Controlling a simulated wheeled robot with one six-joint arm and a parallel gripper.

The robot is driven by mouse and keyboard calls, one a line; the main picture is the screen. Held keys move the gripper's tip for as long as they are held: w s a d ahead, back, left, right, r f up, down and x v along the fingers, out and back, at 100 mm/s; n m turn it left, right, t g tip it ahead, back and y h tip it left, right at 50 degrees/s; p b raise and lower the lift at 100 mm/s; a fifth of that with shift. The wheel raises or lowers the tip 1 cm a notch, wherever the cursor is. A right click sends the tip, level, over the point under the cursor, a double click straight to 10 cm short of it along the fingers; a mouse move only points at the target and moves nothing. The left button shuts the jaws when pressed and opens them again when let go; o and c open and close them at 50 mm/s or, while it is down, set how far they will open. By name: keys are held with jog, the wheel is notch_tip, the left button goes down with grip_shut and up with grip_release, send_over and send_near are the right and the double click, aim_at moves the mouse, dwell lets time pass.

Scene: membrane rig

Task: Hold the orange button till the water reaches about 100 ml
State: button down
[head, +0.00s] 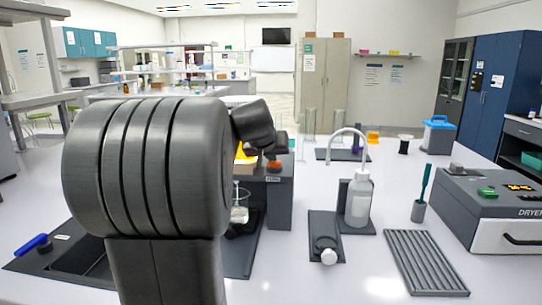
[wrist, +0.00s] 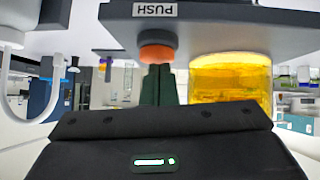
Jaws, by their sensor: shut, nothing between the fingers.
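The orange button (head: 274,165) sits on top of a dark block with a PUSH label, right of my arm in the head view. In the wrist view, which is upside down, the button (wrist: 157,53) is at the fingertips of my gripper (wrist: 158,68). The dark fingers are together and hold nothing; they appear to touch the button, but how far it is pressed cannot be told. A clear glass beaker (head: 240,214) stands low beside the block, partly hidden by my arm. Its water level and marks are too small to read.
A yellow-filled vessel (wrist: 230,78) is beside the button. To the right are a wash bottle (head: 358,204), a grey ribbed tray (head: 425,263) and a dryer (head: 500,205). The front right bench is partly clear.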

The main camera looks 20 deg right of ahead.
jog(key=shift+s+f, duration=0.1)
jog(key=shift+f, duration=0.75)
jog(key=r+p, duration=0.1)
jog(key=r, duration=0.1)
jog(key=r+p, duration=0.2)
jog(key=shift+a+r, duration=0.2)
jog(key=shift+r, duration=0.2)
jog(key=v, duration=1)
jog(key=shift+r, duration=0.45)
jog(key=shift+a, duration=0.1)
jog(key=x, duration=1)
jog(key=shift+w+b, duration=0.2)
jog(key=shift+b, duration=0.15)
jog(key=shift+w+r+b, duration=0.1)
jog(key=shift+r+b, duration=0.1)
jog(key=shift+b, duration=0.15)
jog(key=v, duration=0.6)
jog(key=shift+r+p, duration=0.3)
